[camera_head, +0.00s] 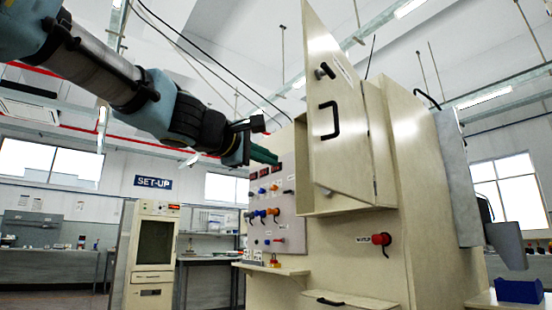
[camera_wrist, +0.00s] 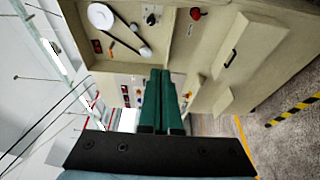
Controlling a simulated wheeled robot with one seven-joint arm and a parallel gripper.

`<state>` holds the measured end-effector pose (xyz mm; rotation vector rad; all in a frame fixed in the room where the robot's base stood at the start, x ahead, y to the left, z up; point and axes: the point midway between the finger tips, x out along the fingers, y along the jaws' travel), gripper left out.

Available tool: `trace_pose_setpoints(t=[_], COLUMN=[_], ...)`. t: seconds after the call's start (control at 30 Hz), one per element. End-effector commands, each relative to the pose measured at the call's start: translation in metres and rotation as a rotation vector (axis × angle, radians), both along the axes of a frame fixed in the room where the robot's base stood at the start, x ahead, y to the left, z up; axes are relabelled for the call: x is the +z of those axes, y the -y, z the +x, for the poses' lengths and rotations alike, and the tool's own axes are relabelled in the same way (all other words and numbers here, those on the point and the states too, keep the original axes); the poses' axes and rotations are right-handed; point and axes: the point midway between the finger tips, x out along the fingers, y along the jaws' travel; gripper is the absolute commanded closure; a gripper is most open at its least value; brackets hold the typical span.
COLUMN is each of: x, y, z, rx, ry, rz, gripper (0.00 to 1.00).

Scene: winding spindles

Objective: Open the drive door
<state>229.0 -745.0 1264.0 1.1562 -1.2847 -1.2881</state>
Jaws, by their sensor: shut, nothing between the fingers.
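The drive door (camera_head: 345,115) is a cream panel in the head view. It stands swung out from the cabinet, hinged on its right side, with a black pull handle (camera_head: 332,120) and a dark latch knob (camera_head: 325,71) on its face. The wrist view shows the opened drive compartment with a white pulley (camera_wrist: 101,16), a dark belt and a smaller pulley. My gripper (camera_head: 276,157) is left of the door and apart from its handle. Its green fingers, also in the wrist view (camera_wrist: 161,76), are together and empty. I cannot tell their exact distance from the cabinet.
A control panel (camera_head: 264,222) with coloured knobs lies below my gripper. A red knob (camera_head: 381,239) and a drawer handle (camera_wrist: 230,58) project from the cabinet. A blue bin (camera_head: 519,291) sits at right. Yellow-black tape (camera_wrist: 292,110) marks the floor.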

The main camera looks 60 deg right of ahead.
Motion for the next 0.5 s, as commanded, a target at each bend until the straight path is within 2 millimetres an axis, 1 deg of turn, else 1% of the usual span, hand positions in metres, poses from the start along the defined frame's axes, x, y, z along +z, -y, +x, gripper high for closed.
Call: trace_pose_setpoints(t=[0.03,0.17,0.4,0.5], x=[-0.001,-0.001,-0.001,0.0], y=[-0.008,-0.026,-0.064,-0.076], z=[-0.005,-0.009,-0.018,-0.021], rx=[-0.001,0.0,-0.001,-0.002], ry=[0.006,0.007,0.005,0.005], rz=[-0.003,-0.003,-0.003,-0.003], gripper=[1.0,1.0,1.0,1.0])
